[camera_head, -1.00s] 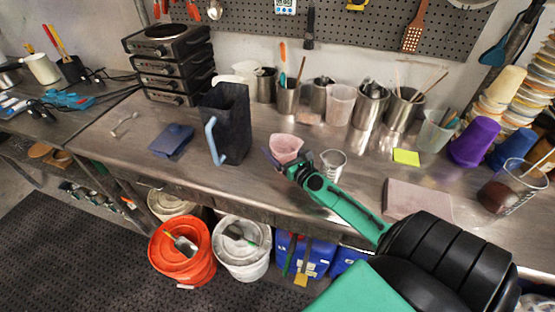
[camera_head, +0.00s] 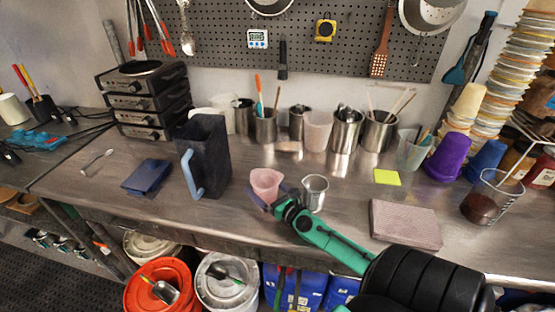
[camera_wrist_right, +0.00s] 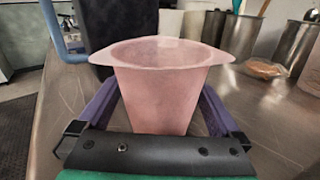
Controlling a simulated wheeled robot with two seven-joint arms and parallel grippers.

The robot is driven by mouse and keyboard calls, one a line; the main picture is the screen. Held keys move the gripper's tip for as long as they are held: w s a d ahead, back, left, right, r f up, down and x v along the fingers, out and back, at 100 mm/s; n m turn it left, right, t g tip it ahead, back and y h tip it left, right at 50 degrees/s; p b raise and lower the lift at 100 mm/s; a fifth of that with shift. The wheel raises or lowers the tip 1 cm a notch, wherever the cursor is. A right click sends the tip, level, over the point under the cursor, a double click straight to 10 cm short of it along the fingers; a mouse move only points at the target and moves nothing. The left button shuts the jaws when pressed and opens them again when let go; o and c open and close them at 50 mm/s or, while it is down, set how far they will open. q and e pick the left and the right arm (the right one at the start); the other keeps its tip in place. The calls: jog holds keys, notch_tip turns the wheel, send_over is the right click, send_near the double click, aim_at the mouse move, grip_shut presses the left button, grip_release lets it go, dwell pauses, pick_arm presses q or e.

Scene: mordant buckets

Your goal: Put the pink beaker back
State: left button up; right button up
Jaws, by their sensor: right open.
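The pink beaker (camera_head: 266,184) stands upright near the front of the steel bench. It fills the middle of the right wrist view (camera_wrist_right: 162,85), with its wide rim at the top. My right gripper (camera_head: 264,199) is open at the beaker, coming from the front right. In the wrist view its purple fingers (camera_wrist_right: 155,112) lie on either side of the beaker's body. Whether they touch it is hard to tell. My left gripper is not in view.
A small metal cup (camera_head: 314,192) stands close right of the beaker, and a dark pitcher (camera_head: 207,155) stands to its left. Behind is a row of metal canisters (camera_head: 346,131) and a taller pinkish container (camera_head: 318,132). A pinkish slab (camera_head: 405,224) lies to the right.

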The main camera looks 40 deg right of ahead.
aim_at(273, 197)
jog(key=s+b, duration=0.2)
jog(key=s, duration=0.2)
jog(key=s+b, duration=0.3)
jog(key=s, duration=0.2)
jog(key=shift+s+a+f, duration=0.1)
jog(key=shift+s+f, duration=0.05)
jog(key=shift+f, duration=0.05)
jog(key=shift+s+r, duration=0.25)
jog(key=shift+s, duration=0.05)
jog(key=shift+f, duration=0.1)
